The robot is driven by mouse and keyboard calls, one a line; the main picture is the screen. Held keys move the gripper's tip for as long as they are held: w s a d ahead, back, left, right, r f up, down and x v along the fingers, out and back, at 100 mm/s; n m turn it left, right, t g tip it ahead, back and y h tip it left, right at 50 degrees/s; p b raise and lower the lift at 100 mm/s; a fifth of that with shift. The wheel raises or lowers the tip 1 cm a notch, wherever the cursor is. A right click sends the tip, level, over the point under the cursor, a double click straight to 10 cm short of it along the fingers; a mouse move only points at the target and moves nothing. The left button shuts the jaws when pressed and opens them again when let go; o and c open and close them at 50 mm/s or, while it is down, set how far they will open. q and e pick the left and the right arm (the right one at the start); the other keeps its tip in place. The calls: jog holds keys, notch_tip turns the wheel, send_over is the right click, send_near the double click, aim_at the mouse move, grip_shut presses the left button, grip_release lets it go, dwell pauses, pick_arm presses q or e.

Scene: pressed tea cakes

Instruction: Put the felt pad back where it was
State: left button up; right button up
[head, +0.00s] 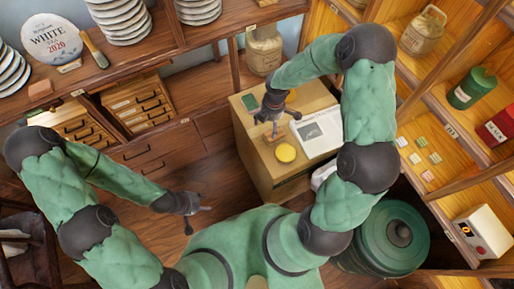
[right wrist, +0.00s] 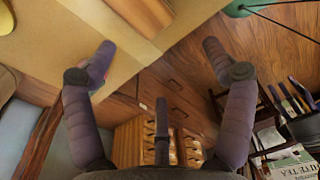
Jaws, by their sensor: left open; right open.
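A small flat dark green piece (head: 250,102), which looks like the felt pad, lies near the back left corner of the wooden cabinet top (head: 250,152). My right gripper (head: 274,131) points down over the cabinet top, to the lower right of the green piece. In the right wrist view my right gripper (right wrist: 158,60) is open, with nothing between its fingers. My left gripper (head: 203,213) is open and empty over the floor, to the left of the cabinet.
A yellow disc (head: 286,152) and a white printed sheet (head: 318,132) lie on the cabinet top. A tan jar (head: 263,50) stands behind it. A dark green lidded bin (head: 385,240) stands at the lower right. Shelves line the right side. The floor left of the cabinet is clear.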

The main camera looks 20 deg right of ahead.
jog(key=s+a+f+m+y, duration=0.1)
jog(key=s+a+f+m, duration=0.4)
jog(key=s+a+m, duration=0.2)
jog(key=s+a+f+m+y, duration=0.2)
jog(key=s+a+f+m, duration=0.4)
jog(key=s+m, duration=0.3)
jog(key=a+m, duration=0.1)
jog(key=m, duration=0.2)
jog(key=shift+s+a+f, duration=0.25)
jog(key=shift+s+a, duration=0.05)
jog(key=shift+a, duration=0.1)
